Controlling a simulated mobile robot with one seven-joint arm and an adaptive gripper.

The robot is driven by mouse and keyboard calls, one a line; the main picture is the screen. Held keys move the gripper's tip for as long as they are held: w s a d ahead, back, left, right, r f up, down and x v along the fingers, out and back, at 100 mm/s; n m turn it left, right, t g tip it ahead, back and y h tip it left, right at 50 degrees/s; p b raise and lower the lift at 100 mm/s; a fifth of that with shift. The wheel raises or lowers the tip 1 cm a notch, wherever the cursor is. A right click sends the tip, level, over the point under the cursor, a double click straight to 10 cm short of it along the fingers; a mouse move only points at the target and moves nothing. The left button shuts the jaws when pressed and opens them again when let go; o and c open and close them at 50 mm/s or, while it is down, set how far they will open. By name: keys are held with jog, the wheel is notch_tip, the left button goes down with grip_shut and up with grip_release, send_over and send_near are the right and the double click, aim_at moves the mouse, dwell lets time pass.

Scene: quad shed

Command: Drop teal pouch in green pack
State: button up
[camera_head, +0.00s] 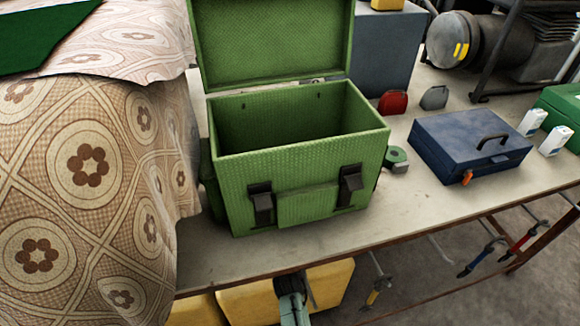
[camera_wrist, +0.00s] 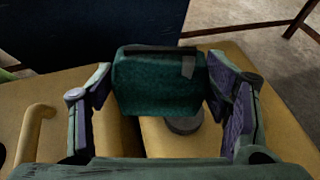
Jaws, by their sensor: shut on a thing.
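The green pack (camera_head: 300,150) stands on the bench with its lid raised and its top open. Its inside looks empty as far as I can see. In the wrist view the teal pouch (camera_wrist: 158,88) is held between the two fingers of my gripper (camera_wrist: 160,92), which is shut on it. In the head view my gripper (camera_head: 291,290) shows only in part at the bottom, below the bench's front edge and in front of the yellow containers. The pouch cannot be made out there. The pack is up and behind my gripper.
Yellow containers (camera_head: 250,303) sit under the bench (camera_head: 215,262). A patterned cloth (camera_head: 90,180) fills the left. A blue case (camera_head: 470,145), a green tape measure (camera_head: 397,155) and red (camera_head: 393,102) and grey pouches (camera_head: 434,98) lie right of the pack. Tools hang below the bench edge.

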jog(key=shift+s+a, duration=0.1)
dwell(0.3)
notch_tip(320, 180, up, 5)
jog(key=p, duration=0.4)
jog(key=shift+f+p, duration=0.15)
jog(key=shift+p, duration=0.25)
jog(key=shift+s+f, duration=0.15)
jog(key=shift+f, duration=0.15)
